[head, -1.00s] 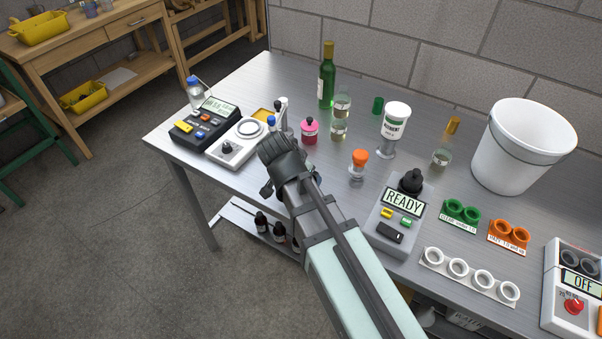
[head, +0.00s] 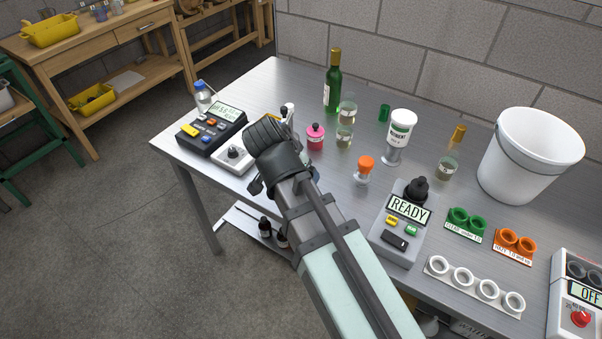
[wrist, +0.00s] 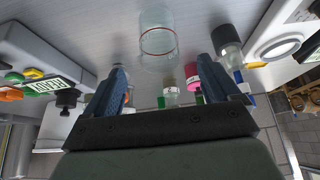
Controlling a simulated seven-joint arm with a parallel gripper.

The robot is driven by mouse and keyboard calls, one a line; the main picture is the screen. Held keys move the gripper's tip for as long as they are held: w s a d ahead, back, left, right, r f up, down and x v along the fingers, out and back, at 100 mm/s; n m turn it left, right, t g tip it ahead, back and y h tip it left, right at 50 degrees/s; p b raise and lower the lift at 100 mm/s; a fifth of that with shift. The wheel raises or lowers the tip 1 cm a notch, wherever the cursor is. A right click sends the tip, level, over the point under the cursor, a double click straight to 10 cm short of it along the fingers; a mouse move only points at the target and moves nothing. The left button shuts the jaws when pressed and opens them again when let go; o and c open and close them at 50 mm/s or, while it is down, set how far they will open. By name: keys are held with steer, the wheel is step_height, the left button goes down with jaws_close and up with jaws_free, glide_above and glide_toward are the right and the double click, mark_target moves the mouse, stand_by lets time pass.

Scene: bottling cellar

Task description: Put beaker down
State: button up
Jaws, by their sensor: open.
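A clear glass beaker (wrist: 157,38) with a thin red ring shows at the top middle of the wrist view. It appears to stand on the grey metal bench, just beyond my fingertips. My gripper (wrist: 160,72) has its two blue fingers spread wide, with nothing held between them. The beaker looks apart from both fingers. In the head view my wrist (head: 268,140) is over the bench's front left part, and it hides the fingertips. I cannot make out this beaker there.
A white plate device (head: 235,158) and a dark meter (head: 212,128) stand left of my wrist. A pink jar (head: 315,138), an orange-capped vessel (head: 363,168) and a READY device (head: 402,225) stand to the right. A green bottle (head: 332,85) is behind. Bare bench shows between them.

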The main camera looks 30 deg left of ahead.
steer(key=shift+v, duration=1.45)
